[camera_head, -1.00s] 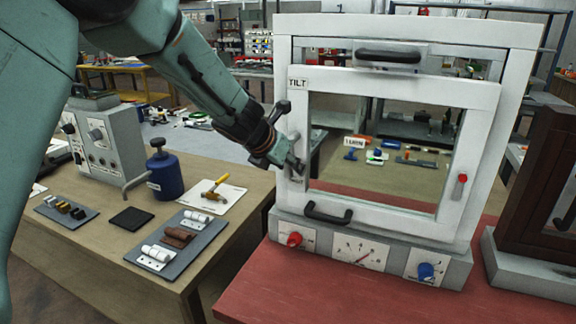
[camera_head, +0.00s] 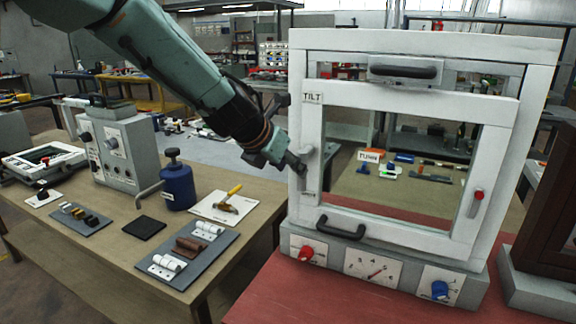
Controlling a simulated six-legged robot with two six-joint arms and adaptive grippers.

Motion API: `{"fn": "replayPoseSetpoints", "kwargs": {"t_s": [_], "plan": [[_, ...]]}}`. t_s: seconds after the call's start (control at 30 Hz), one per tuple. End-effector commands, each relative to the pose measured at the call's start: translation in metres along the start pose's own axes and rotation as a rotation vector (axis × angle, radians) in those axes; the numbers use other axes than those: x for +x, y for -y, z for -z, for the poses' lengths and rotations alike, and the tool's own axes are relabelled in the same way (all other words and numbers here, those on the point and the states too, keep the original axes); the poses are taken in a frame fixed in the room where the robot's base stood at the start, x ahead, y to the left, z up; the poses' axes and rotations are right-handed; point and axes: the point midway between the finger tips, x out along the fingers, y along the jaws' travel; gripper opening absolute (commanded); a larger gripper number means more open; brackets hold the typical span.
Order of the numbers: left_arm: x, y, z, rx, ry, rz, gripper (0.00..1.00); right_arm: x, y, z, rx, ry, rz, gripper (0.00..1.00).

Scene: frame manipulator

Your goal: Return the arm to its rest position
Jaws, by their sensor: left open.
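My left arm comes in from the upper left across the workspace. My left gripper (camera_head: 284,161) is open at the left side of the white window frame (camera_head: 305,70). It is close to the light handle (camera_head: 305,168) below the TILT label; I cannot tell whether it touches it. Nothing shows between its fingers. The inner sash (camera_head: 312,130) sits in the frame, tilted slightly at its top, with a black handle (camera_head: 402,70) above and another black handle (camera_head: 340,228) below. My right gripper is not in view.
The frame's base has a red knob (camera_head: 306,253), a dial (camera_head: 374,272) and a blue knob (camera_head: 440,289). It stands on a red table (camera_head: 290,300). On the wooden table stand a grey control box (camera_head: 118,150) and a blue bottle (camera_head: 178,185). A brown frame (camera_head: 550,210) is at right.

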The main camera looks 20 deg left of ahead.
Motion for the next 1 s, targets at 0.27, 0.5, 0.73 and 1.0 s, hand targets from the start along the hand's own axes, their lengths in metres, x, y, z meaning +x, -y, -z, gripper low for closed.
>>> {"fn": "replayPoseSetpoints", "kwargs": {"t_s": [0.27, 0.5, 0.73, 1.0], "plan": [[-0.001, 0.000, 0.000, -0.001, 0.000, 0.000, 0.44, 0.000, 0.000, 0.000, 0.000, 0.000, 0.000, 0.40], [0.000, 0.001, 0.001, -0.005, -0.002, 0.001, 0.44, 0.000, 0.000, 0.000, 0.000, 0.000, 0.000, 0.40], [0.030, 0.030, 0.067, -0.311, -0.150, 0.071, 0.44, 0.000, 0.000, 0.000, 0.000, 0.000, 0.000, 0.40], [0.061, 0.093, 0.190, -1.005, -0.441, 0.094, 0.44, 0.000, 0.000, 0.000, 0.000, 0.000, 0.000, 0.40]]}}
